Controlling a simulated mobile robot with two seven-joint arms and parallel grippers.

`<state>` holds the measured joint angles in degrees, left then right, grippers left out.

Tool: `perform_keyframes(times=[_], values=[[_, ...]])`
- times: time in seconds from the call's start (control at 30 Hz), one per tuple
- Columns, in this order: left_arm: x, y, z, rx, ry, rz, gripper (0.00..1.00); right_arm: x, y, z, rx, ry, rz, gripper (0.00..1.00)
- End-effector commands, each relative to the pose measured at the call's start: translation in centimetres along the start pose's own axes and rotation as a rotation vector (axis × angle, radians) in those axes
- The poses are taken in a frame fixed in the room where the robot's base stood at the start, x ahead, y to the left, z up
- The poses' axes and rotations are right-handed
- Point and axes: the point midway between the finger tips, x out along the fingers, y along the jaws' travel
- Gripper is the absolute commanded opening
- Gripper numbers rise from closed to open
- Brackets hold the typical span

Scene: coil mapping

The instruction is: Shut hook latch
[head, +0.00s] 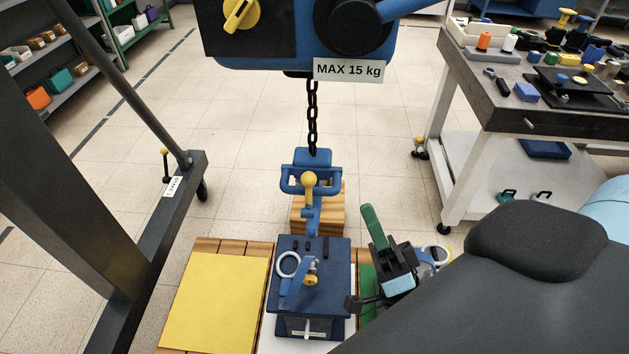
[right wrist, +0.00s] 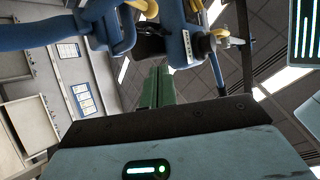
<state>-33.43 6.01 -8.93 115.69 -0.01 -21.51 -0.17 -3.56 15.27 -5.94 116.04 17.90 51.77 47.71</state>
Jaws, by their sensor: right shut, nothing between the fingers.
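A blue hook block (head: 312,158) hangs on a dark chain (head: 312,115) below the blue hoist. A yellow-ended lever (head: 309,180) stands at its front; I cannot tell whether this is the latch or whether it is closed. My right gripper (head: 370,212) is shut and empty, its green fingers pointing up, to the right of and below the hook block, apart from it. In the right wrist view the green fingers (right wrist: 157,85) are together, with blue and yellow parts beyond them. My left gripper is not in view.
Below the hook, a dark blue load (head: 338,255) with a ring and blue lever stands by a yellow sheet (head: 215,300) on wood. The hoist carries a "MAX 15 kg" label (head: 349,70). A cluttered cart (head: 480,95) stands right; a dark frame (head: 140,270) stands left.

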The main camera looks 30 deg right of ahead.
Motion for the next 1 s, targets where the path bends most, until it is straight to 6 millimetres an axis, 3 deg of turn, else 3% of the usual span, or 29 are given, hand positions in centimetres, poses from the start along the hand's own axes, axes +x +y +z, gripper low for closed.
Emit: perform_keyframes(times=[0.33,0.9,1.0], values=[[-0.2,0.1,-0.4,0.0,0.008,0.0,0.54,0.8,-0.1,0.0,-0.002,0.0,-0.001,0.0],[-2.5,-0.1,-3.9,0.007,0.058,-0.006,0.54,10.8,-0.3,-0.1,-0.002,0.003,-0.005,0.0],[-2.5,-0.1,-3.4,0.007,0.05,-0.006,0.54,9.5,0.0,1.8,0.001,-0.002,0.005,0.0]])
